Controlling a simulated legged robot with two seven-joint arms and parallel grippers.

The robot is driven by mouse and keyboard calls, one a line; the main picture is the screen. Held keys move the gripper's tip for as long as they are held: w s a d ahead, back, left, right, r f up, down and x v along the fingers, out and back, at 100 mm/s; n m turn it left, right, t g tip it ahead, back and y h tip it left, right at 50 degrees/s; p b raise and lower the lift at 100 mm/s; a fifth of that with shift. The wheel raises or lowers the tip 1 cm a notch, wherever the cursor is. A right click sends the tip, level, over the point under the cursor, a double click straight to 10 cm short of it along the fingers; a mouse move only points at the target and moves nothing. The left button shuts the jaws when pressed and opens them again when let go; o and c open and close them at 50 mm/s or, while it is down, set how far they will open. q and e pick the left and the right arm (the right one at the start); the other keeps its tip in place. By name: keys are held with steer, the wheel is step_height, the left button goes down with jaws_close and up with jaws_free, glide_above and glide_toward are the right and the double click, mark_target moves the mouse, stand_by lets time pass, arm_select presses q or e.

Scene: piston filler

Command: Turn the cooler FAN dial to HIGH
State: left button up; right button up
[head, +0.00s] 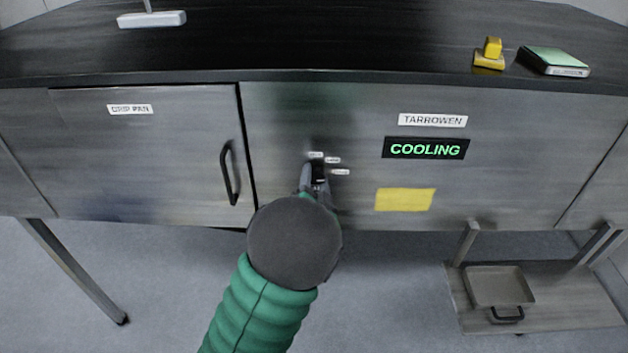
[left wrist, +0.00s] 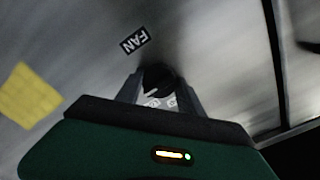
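The cooler's FAN dial (left wrist: 157,78) is a dark knob on the steel front panel. In the left wrist view it lies between the two fingertips of my left gripper, with the FAN label (left wrist: 134,40) beyond it. Small white position labels show between the fingers, too blurred to read surely. In the head view my left gripper (head: 318,180) is at the panel, around the dial and just below several small white labels (head: 332,160). The fingers sit close on both sides of the dial; whether they press on it is unclear. My right gripper is out of view.
A display (head: 426,148) reads COOLING under a TARROWEN label (head: 433,120), above a yellow note (head: 405,199). A DRIP PAN door (head: 150,150) with a black handle (head: 229,172) is left of the dial. A shelf with a tray (head: 499,286) stands below right.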

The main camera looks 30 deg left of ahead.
arm_select(q)
steer(key=o, duration=0.4)
steer(key=shift+d, duration=0.15)
steer(key=shift+c, duration=0.2)
steer(key=p+v, duration=1.2)
steer(key=v, duration=0.4)
steer(key=shift+s+d+f+p, duration=0.2)
steer(key=shift+s+d+p, duration=0.05)
steer(key=shift+d+p, duration=0.15)
steer(key=shift+a, duration=0.1)
